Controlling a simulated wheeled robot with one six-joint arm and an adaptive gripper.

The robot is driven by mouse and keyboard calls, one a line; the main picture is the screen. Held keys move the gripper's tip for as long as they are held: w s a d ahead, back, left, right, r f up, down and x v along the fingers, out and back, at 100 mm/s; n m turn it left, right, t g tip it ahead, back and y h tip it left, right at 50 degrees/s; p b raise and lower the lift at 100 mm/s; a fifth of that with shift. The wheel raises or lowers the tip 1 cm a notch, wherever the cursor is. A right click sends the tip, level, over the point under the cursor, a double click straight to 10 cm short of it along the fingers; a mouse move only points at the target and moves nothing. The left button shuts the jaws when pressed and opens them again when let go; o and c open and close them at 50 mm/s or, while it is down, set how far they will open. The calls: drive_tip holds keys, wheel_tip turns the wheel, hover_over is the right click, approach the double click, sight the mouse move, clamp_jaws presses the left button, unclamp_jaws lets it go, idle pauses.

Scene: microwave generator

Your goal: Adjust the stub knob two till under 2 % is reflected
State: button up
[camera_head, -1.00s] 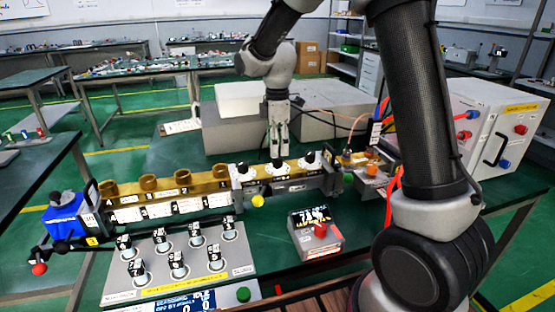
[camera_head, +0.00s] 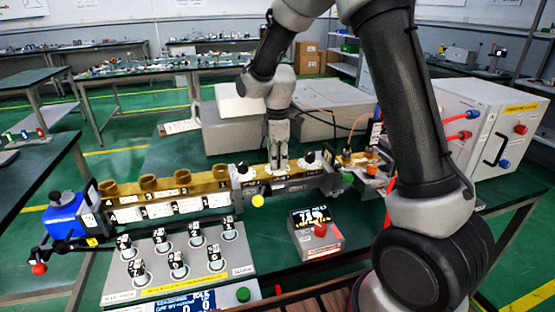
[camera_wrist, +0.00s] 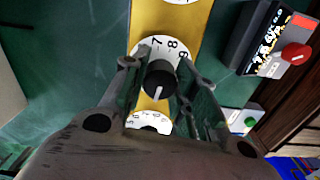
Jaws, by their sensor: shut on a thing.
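The middle stub knob, black with a white pointer line, shows in the wrist view (camera_wrist: 160,80) on a white dial (camera_wrist: 157,48) with 7, 8 and 9 readable. My gripper (camera_wrist: 158,88) is around it from above, a finger on each side. In the head view my gripper (camera_head: 278,167) points down at the middle of the brass waveguide and hides most of this knob. The other two stub knobs stand to its left (camera_head: 242,169) and right (camera_head: 309,158). The meter box (camera_head: 316,233) has a lit display with large digits too small to read surely.
A grey panel (camera_head: 240,270) with several black knobs lies in front left. A blue unit (camera_head: 66,217) stands at the waveguide's left end. The white generator cabinet (camera_head: 490,130) is at the right. Grey boxes (camera_head: 230,130) stand behind the waveguide.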

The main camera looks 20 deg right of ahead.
drive_tip(key=shift+m, duration=0.4)
drive_tip(key=m, duration=0.2)
drive_tip(key=shift+m, duration=0.4)
drive_tip(key=m, duration=0.4)
drive_tip(key=shift+m, duration=0.3)
drive_tip(key=m, duration=0.4)
drive_tip(key=shift+m, duration=1.8)
drive_tip(key=o, duration=1)
